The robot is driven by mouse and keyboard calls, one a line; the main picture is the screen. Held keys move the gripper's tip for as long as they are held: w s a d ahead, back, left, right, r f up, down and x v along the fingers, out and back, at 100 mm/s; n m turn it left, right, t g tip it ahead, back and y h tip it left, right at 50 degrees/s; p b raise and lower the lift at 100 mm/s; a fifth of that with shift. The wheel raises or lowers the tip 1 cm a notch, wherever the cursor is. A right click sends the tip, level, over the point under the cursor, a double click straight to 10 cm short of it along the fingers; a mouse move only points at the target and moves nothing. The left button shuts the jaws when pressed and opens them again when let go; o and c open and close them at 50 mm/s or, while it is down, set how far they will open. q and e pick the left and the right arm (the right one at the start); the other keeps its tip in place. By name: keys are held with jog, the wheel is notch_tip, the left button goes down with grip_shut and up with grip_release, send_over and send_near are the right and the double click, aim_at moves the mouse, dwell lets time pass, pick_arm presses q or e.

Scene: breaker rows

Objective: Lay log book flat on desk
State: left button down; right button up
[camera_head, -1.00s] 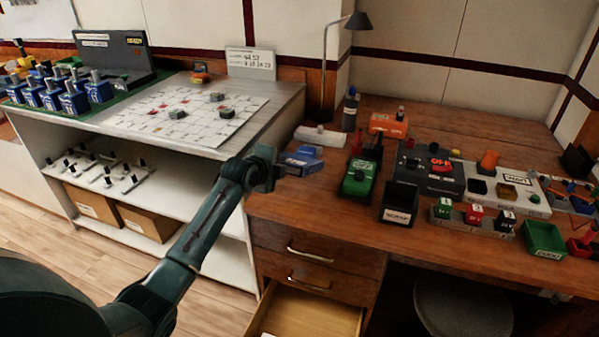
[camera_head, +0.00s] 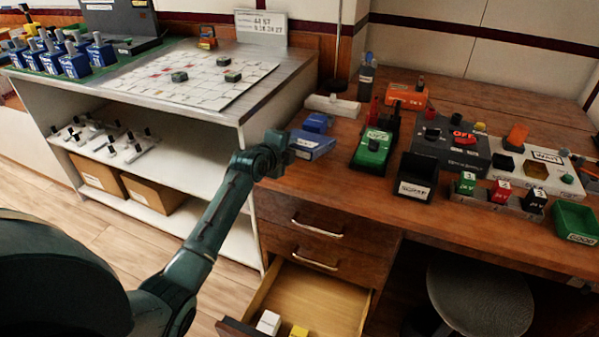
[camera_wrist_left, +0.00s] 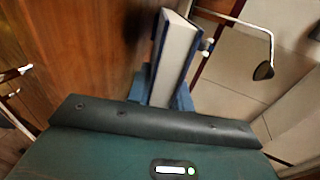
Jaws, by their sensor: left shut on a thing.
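The log book (camera_head: 312,146) is blue with a pale label and sits at the left end of the wooden desk (camera_head: 345,205) in the head view. My left gripper (camera_head: 284,152) is at the book's left side, by the desk's left edge. In the left wrist view the book (camera_wrist_left: 175,58) stands between my fingers, its white page block edged by blue covers. My left gripper (camera_wrist_left: 167,88) is shut on it. Whether the book touches the desk is hard to tell. My right gripper is not in view.
A green device (camera_head: 372,150) and a black bin (camera_head: 415,180) stand right of the book. A smaller blue item (camera_head: 318,122) and a white block (camera_head: 332,106) lie behind it. An open drawer (camera_head: 318,302) juts out below. Bare desk lies in front of the book.

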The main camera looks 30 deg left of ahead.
pick_arm(q)
jog(key=shift+f+b, duration=0.4)
jog(key=shift+f, duration=0.4)
jog(key=shift+w, duration=0.1)
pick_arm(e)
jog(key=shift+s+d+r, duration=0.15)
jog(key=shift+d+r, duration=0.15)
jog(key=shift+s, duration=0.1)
pick_arm(q)
jog(key=c, duration=1.4)
grip_release()
jog(key=shift+f, duration=0.15)
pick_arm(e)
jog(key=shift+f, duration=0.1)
